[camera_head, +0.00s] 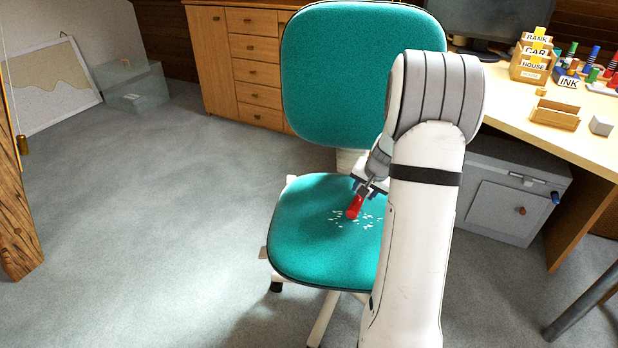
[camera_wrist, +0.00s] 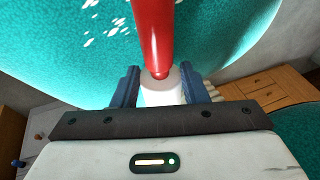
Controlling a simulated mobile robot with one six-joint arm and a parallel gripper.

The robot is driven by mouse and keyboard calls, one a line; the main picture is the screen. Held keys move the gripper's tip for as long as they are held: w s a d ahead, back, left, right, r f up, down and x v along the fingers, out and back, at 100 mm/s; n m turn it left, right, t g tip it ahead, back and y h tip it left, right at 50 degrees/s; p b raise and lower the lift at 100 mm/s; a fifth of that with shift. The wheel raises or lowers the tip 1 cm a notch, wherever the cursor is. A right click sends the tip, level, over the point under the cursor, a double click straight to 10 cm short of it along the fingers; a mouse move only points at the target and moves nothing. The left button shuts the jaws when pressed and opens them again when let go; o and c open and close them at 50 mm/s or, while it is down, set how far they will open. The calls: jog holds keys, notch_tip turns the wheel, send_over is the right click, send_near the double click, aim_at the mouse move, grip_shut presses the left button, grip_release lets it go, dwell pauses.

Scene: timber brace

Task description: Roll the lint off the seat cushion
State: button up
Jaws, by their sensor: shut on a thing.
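The teal seat cushion (camera_head: 310,235) belongs to an office chair, and white lint bits (camera_head: 368,218) lie scattered on its middle. In the wrist view the cushion (camera_wrist: 215,45) fills the upper part, with lint flecks (camera_wrist: 88,38) at upper left. My gripper (camera_wrist: 155,85) is shut on a lint roller, with blue fingers on either side of its white part. The roller's red part (camera_wrist: 152,35) points away from the gripper over the cushion. In the head view the red roller (camera_head: 354,207) is at the lint. I cannot tell whether it touches the cushion. My arm hides the cushion's right side.
The teal backrest (camera_head: 355,75) rises behind the seat. A wooden desk (camera_head: 560,130) with boxes and stamps stands at right, over a grey cabinet (camera_head: 500,190). A wooden drawer unit (camera_head: 240,60) stands behind. The grey floor at left is open.

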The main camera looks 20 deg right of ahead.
jog(key=shift+r+p, duration=1.35)
jog(key=shift+r, duration=0.9)
